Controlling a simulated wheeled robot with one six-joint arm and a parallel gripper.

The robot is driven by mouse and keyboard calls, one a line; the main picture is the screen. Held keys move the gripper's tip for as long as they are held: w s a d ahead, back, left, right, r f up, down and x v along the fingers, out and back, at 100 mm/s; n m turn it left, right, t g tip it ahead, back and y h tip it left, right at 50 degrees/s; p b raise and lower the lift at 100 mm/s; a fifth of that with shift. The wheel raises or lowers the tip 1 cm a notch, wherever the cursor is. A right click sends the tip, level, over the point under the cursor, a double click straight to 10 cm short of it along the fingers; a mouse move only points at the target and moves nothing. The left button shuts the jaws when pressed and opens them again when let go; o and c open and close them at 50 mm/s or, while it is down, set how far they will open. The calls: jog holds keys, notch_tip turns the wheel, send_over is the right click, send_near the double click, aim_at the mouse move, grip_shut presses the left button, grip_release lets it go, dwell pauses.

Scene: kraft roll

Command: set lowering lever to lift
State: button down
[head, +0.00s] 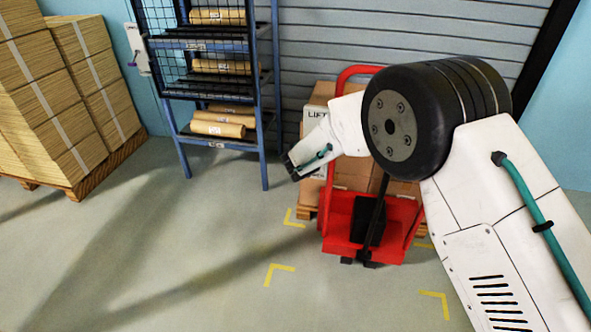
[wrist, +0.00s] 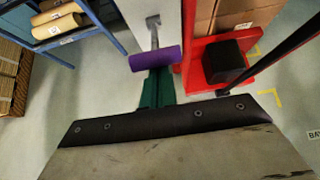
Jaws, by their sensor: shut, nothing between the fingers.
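The lowering lever has a purple grip (wrist: 155,58) on a short grey stem and sits on a white panel in the wrist view. The stem runs from a mount near the top of the panel down to the grip. In the head view, a white "LIFT" label (head: 317,114) shows beside the red truck (head: 362,242). The lever is hidden there behind my arm. My gripper (wrist: 157,80) has dark green fingers, shut and empty, with their tips right at the underside of the purple grip. I cannot tell whether they touch it.
Stacked cardboard (head: 50,95) fills the far left. Brown boxes (head: 352,172) stand behind the truck. The floor at lower left is clear.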

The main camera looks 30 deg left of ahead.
jog(key=shift+w+a+r, duration=0.1)
jog(key=shift+w+r, duration=0.25)
jog(key=shift+r, duration=0.4)
jog(key=shift+w+a+r, duration=0.1)
jog(key=shift+w+r, duration=0.25)
jog(key=shift+r, duration=0.4)
jog(key=shift+w+r, duration=0.1)
jog(key=shift+r, duration=0.05)
notch_tip(320, 180, down, 4)
jog(key=s, duration=0.3)
jog(key=s+d+r, duration=0.2)
jog(key=s+r, duration=0.3)
jog(key=r, duration=0.2)
jog(key=shift+s+r, duration=0.15)
jog(key=shift+r, duration=0.25)
